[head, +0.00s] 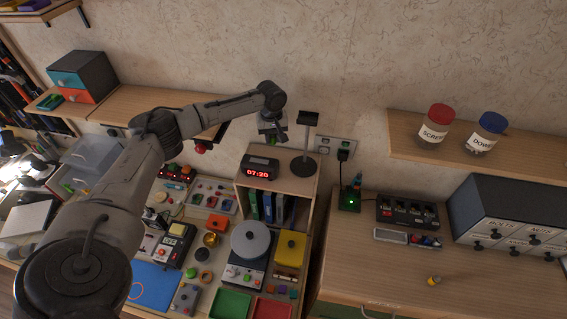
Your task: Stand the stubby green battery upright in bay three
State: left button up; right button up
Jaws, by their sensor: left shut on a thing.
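My left gripper (273,136) is in the upper middle of the head view, in front of the wall and above the black clock. It is shut on a small green thing, likely the stubby green battery (271,142); the fingers hide most of it, so its tilt cannot be told. A black unit with several bays (407,213), with red marks on its front, sits on the right-hand table, well to the right of the gripper. Bay numbers are too small to read. My right gripper is not in view.
The clock (259,168) and a black stand (305,145) top the small bookshelf below the gripper. A green-lit device (350,196), a grey tray (390,236), a small yellow-and-grey item (433,280) and a drawer cabinet (510,215) are on the right table. Its front is mostly clear.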

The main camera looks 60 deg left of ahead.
pick_arm(q)
jog(key=shift+s+f, duration=0.1)
jog(key=shift+f, duration=4.25)
jog(key=shift+f, duration=0.15)
jog(key=o, duration=0.9)
notch_tip(320, 180, up, 11)
jog(key=shift+r, duration=0.15)
jog(key=shift+r+b, duration=0.3)
jog(key=shift+r, duration=0.25)
jog(key=c, duration=0.3)
